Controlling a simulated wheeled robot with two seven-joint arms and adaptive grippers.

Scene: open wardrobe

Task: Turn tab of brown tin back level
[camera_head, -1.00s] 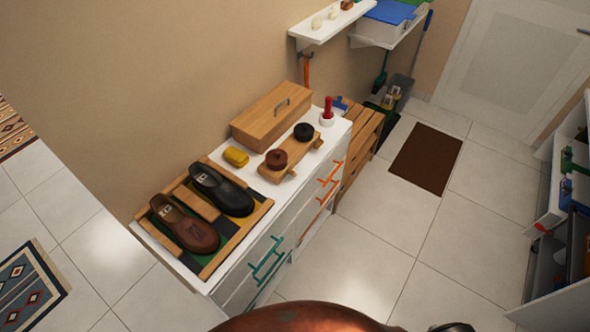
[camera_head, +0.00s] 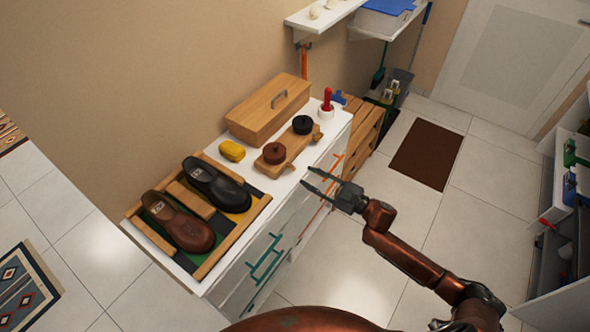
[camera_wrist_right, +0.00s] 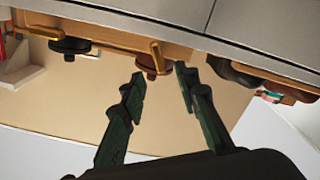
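The brown tin (camera_head: 274,153) sits on a wooden stand (camera_head: 288,144) on the white cabinet, beside a black tin (camera_head: 302,125). It also shows in the right wrist view (camera_wrist_right: 149,66), where a light wooden tab (camera_wrist_right: 157,54) juts beside it, at an angle to the stand's edge. Another tab (camera_wrist_right: 43,32) by the black tin lies nearly along the edge. My right gripper (camera_head: 310,179) is open and empty, in front of the stand, its fingers pointing toward it. In the right wrist view the open fingertips (camera_wrist_right: 160,77) flank the tab's direction, apparently apart from it. My left gripper is out of view.
A wooden box (camera_head: 268,108) stands behind the tins. A yellow sponge-like item (camera_head: 232,150) and a shoe rack (camera_head: 232,238) with two shoes lie to the left. A red-handled item (camera_head: 326,105) stands to the right. Open floor lies right of the cabinet.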

